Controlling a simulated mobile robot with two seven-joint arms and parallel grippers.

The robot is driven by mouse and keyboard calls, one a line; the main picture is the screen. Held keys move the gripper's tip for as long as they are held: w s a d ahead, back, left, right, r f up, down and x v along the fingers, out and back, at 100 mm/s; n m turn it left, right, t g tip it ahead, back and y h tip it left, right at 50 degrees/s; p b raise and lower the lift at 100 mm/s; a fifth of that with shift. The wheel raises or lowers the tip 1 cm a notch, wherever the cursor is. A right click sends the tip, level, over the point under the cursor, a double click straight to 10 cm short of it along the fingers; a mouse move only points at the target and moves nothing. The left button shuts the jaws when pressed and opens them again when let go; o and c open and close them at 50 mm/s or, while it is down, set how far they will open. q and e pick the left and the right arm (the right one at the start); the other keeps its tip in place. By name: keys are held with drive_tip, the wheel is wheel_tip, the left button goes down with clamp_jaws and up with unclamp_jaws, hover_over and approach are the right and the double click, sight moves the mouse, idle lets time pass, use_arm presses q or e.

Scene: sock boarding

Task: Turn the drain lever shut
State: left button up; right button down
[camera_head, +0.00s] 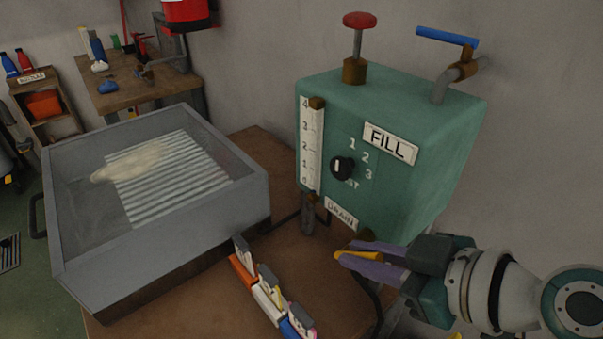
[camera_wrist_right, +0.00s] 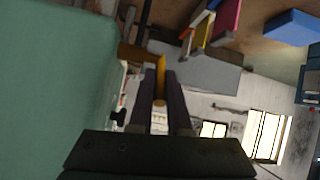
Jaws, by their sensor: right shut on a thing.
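The green tank (camera_head: 390,150) stands on the brown bench with a FILL label and a DRAIN label (camera_head: 341,214) low on its front. Near the DRAIN label, a brass valve stub comes out of the tank; it shows in the right wrist view (camera_wrist_right: 132,52). The yellow drain lever (camera_wrist_right: 160,68) is at the end of this stub. My right gripper (camera_head: 350,252) has its purple fingers on either side of the lever and is shut on it. The fingers hide much of the lever in the head view. My left gripper is not in view.
A grey tray (camera_head: 160,235) with a ribbed panel and a pale lump stands left of the tank. A row of coloured clips (camera_head: 268,292) lies on the bench in front. A red knob (camera_head: 359,20) and a blue lever (camera_head: 446,36) top the tank.

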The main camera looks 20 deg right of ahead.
drive_tip(key=c, duration=0.9)
unclamp_jaws()
drive_tip(key=shift+o, duration=0.2)
drive_tip(key=shift+r, duration=0.1)
drive_tip(key=v, duration=0.9)
drive_tip(key=shift+s+r, duration=0.2)
drive_tip(key=shift+s, duration=0.15)
drive_tip(key=shift+d, duration=0.1)
drive_tip(key=shift+c, duration=0.3)
